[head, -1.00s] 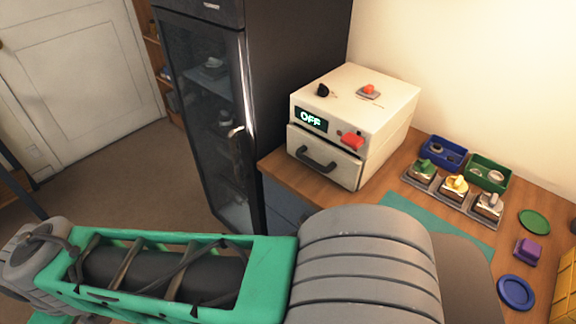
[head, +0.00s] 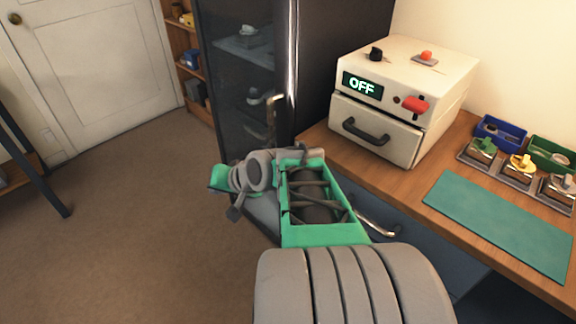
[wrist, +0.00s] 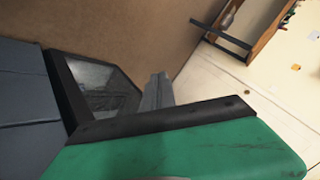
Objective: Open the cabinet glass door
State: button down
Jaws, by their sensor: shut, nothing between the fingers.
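The dark cabinet's glass door (head: 236,82) stands at the back left of the desk in the head view and looks closed. Its pale metal handle (head: 271,110) is on the door's right side. A dark-framed glass panel (wrist: 98,88), apparently the door's lower part, shows in the wrist view. My gripper (wrist: 156,92) shows grey fingers together and empty in the wrist view. In the head view, my green hand is low in front of the cabinet, below and left of the handle, apart from it.
A white box oven (head: 400,100) marked OFF stands on the wooden desk (head: 325,146), right of the cabinet. A blue-grey drawer (head: 410,248) with a metal handle is below the desktop. A teal mat (head: 495,222) lies on the desk.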

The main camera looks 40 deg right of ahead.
jog(key=d+f+m+t+h+b, duration=0.1)
jog(key=d+f+m+t+b, duration=0.1)
jog(key=d+m+t+b, duration=0.3)
jog(key=d+f+m+h+b, duration=0.1)
jog(key=d+f+m+b, duration=0.15)
jog(key=d, duration=0.45)
jog(key=m+t+h+b, duration=0.3)
jog(key=m+h, duration=0.2)
jog(key=m, duration=0.1)
send_near(283, 142)
jog(key=s+a+r, duration=0.3)
jog(key=r, duration=0.1)
jog(key=x, duration=0.9)
jog(key=shift+w+b, duration=0.15)
jog(key=shift+b, duration=0.2)
